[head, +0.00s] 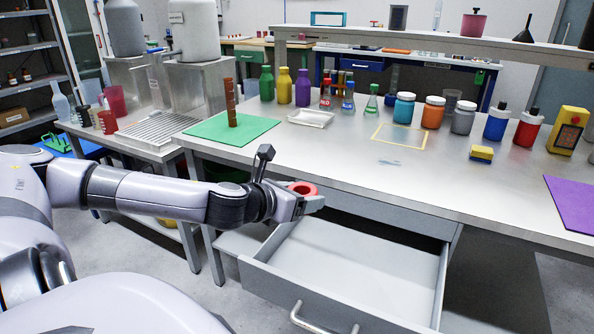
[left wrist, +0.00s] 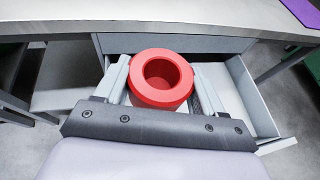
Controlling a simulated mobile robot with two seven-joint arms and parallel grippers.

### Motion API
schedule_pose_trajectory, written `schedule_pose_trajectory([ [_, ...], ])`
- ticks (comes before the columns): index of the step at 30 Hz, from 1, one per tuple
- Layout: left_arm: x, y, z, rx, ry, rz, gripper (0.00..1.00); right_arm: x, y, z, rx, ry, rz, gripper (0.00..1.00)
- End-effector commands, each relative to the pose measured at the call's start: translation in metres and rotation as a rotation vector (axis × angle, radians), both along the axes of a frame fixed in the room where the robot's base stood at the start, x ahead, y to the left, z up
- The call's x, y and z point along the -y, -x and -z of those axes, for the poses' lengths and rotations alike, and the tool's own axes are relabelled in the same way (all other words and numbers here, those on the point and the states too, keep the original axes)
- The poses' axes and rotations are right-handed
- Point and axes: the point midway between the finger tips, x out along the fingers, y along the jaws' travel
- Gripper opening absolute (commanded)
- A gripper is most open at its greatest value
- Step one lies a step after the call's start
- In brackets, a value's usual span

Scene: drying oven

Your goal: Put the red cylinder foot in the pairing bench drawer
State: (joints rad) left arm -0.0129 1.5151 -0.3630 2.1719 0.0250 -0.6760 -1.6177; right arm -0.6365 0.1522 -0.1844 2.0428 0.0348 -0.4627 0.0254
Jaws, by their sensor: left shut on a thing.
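The red cylinder foot (head: 301,188) is a red ring-shaped piece with a round hole. My left gripper (head: 308,199) is shut on it and holds it above the back left part of the open drawer. In the left wrist view the red cylinder foot (left wrist: 162,92) sits between the two fingers of my left gripper (left wrist: 161,88). The pairing bench drawer (head: 350,262) is pulled out under the bench and looks empty; its floor and side wall also show in the left wrist view (left wrist: 252,95). My right gripper is not in view.
The bench top (head: 340,160) overhangs the drawer's back. On it stand a brown stacked column on a green mat (head: 205,131), several bottles and jars, a yellow-blue sponge (head: 481,153) and a purple mat (head: 573,200). The drawer handle (head: 310,322) juts out in front.

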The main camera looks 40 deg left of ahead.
Motion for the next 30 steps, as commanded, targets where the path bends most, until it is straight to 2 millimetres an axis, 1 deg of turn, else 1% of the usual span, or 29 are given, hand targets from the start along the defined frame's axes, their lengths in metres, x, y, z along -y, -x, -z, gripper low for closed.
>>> schedule_pose_trajectory([
  [1,0.015,0.003,0.007,0.004,0.014,-0.003,0.39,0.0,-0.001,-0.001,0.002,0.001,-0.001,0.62],
  [3,0.032,0.008,0.017,0.003,0.014,-0.007,0.39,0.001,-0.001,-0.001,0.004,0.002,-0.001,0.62],
  [5,0.047,0.011,0.023,0.004,0.012,-0.007,0.39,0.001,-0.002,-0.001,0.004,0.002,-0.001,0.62],
  [7,0.067,0.016,0.028,0.003,0.012,-0.005,0.39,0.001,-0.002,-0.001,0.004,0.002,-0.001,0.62],
  [12,0.117,0.027,0.034,0.004,0.011,0.012,0.39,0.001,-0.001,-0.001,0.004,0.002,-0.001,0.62],
  [15,0.144,0.035,0.032,0.004,0.01,0.025,0.39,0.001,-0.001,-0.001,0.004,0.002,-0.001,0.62],
  [17,0.158,0.039,0.03,0.004,0.007,0.033,0.39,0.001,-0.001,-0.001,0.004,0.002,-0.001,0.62],
  [18,0.166,0.042,0.029,0.003,0.007,0.039,0.39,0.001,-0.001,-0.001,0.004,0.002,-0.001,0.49],
  [19,0.171,0.043,0.027,0.003,0.005,0.042,0.39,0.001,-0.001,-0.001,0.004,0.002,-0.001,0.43],
  [21,0.181,0.047,0.025,0.003,0.003,0.05,0.39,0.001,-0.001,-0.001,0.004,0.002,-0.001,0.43],
  [24,0.19,0.05,0.022,0.003,0.0,0.055,0.39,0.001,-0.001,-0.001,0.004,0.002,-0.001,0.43],
  [30,0.194,0.051,0.021,0.003,-0.004,0.059,0.39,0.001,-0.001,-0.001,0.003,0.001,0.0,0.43],
])
